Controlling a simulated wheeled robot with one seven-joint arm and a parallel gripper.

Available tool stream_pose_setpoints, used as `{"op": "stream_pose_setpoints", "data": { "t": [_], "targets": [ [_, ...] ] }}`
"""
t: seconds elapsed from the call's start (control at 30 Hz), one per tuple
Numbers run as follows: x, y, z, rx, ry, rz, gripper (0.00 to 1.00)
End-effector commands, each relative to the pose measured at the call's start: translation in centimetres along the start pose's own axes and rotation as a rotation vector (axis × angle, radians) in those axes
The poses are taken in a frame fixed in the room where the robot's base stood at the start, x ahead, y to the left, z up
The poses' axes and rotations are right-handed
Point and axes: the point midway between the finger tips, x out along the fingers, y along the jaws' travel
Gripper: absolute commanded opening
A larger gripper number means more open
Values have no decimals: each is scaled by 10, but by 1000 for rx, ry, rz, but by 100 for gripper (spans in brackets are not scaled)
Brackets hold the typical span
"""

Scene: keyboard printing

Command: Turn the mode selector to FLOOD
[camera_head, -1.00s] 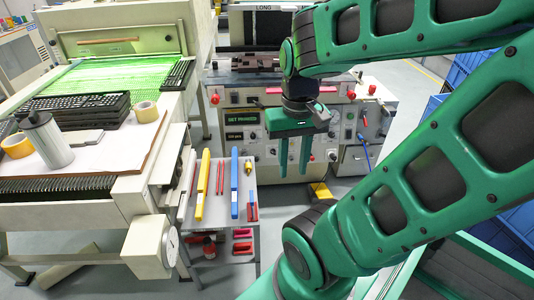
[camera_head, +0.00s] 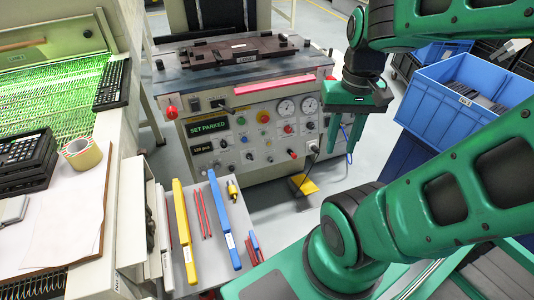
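The printing machine's front panel (camera_head: 232,128) faces me at the centre. It carries a lit display reading "SET PARKED" (camera_head: 207,126), two round gauges, and several knobs and buttons. Which knob is the mode selector, and its labels, are too small to tell. A black lever-like switch (camera_head: 222,104) sits at the panel's upper left. My gripper (camera_head: 342,152) hangs to the right of the panel, fingers pointing down and apart. It looks open and empty, and its body hides the panel's right end.
A grey cart (camera_head: 206,215) with yellow and blue bars and small tools stands before the machine. Blue crates (camera_head: 455,105) stand at right. A yellow pedal (camera_head: 304,185) lies on the floor.

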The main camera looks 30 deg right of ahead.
Motion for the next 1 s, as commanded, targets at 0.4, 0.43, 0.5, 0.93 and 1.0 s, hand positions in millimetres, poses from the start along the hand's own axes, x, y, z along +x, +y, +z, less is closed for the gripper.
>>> {"op": "stream_pose_setpoints", "data": {
  "t": [0.4, 0.43, 0.5, 0.93, 1.0],
  "targets": [
    [0, 0, 0, -1, 0, 0, 29],
    [-1, 1, 2, -2, 3, -1, 29],
    [-4, 6, 6, -7, 19, -4, 29],
    [40, -13, -148, -204, 235, 93, 29],
    [52, -21, -176, -250, 279, 109, 29]
  ]
}}
